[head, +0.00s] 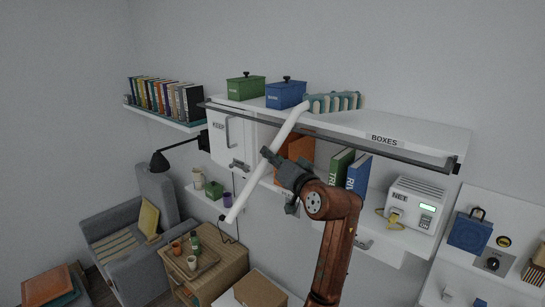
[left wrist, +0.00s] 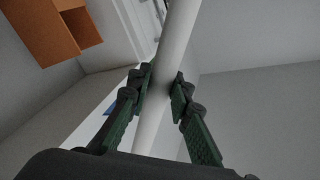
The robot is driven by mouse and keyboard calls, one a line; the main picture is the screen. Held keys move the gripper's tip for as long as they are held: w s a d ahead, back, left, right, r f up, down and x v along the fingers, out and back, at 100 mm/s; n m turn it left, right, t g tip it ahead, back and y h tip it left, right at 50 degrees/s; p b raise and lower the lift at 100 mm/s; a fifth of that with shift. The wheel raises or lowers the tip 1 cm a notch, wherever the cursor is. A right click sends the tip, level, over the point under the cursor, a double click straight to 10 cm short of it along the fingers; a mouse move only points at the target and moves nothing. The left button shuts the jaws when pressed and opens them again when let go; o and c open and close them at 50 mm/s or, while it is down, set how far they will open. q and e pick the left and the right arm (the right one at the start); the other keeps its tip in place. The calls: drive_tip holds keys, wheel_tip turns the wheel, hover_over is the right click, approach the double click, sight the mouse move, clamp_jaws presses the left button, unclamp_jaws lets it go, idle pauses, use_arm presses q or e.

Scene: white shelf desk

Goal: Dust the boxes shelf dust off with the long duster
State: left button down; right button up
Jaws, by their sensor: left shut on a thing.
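The long duster's white pole (head: 246,194) runs diagonally up from lower left to the top shelf in the head view. Its teal and cream fringed head (head: 334,102) is at the boxes shelf (head: 420,135), right of the blue box; I cannot tell whether it touches the surface. My left gripper (head: 278,176) is shut on the pole about midway along it. In the left wrist view the green-padded fingers (left wrist: 163,88) sit on both sides of the pole (left wrist: 176,40). A green lidded box (head: 246,88) and a blue lidded box (head: 286,95) stand on the shelf. No dust can be made out. My right gripper is out of view.
A dark rail (head: 410,161) runs along the shelf's front. Below are a white cabinet (head: 227,135), green and blue binders (head: 357,174) and a white NET device (head: 413,203). A row of books (head: 165,98) stands at left. The boxes shelf's right part is clear.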

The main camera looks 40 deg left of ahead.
use_arm(q)
drive_tip(key=s+p, duration=0.3)
drive_tip(key=s, duration=1.8)
drive_tip(key=shift+s+a, duration=0.3)
drive_tip(key=shift+a, duration=0.05)
